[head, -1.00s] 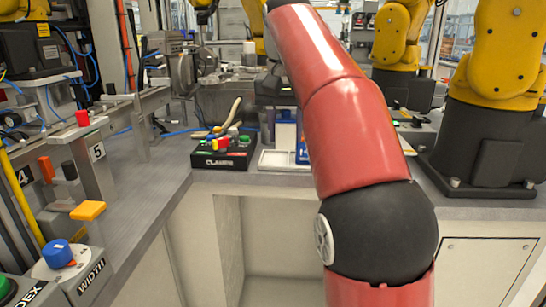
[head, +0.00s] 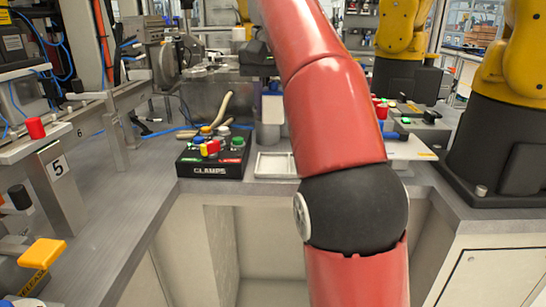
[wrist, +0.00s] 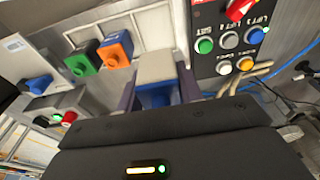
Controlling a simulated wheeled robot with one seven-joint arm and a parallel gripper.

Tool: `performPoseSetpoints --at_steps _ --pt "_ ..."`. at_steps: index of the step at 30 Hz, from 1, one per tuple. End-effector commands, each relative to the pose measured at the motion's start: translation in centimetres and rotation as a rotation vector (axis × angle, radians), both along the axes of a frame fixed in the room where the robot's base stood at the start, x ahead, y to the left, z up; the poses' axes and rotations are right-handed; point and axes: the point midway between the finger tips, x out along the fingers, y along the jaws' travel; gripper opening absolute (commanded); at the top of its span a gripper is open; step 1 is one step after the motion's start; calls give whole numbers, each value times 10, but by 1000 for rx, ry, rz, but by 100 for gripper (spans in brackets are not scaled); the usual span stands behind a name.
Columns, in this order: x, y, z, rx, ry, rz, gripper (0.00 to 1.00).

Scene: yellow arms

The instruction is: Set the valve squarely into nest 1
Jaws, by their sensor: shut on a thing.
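My gripper (wrist: 157,92) is shut on a block with a pale grey top and a blue lower part, which I take to be the valve (wrist: 155,67). The fingers stand on either side of it, and its underside is hidden. A green block (wrist: 82,62) and an orange block (wrist: 116,50), each with a round knob, sit on a pale surface to its left in the wrist view. No nest number is readable, so I cannot tell which place is nest 1. In the head view my red arm hides the fingers and the valve.
A black clamps button box (head: 214,158) stands on the bench, left of a shallow white tray (head: 272,166). A button panel (wrist: 228,42) is at the upper right in the wrist view. A yellow robot arm (head: 500,90) stands on the right.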

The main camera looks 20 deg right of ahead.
Motion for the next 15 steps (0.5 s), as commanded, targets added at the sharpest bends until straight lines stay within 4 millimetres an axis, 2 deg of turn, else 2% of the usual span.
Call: performPoseSetpoints --at_steps 9,15 --pt "-1 0 -40 2 5 0 8" --pt "0 0 -54 1 4 1 8"
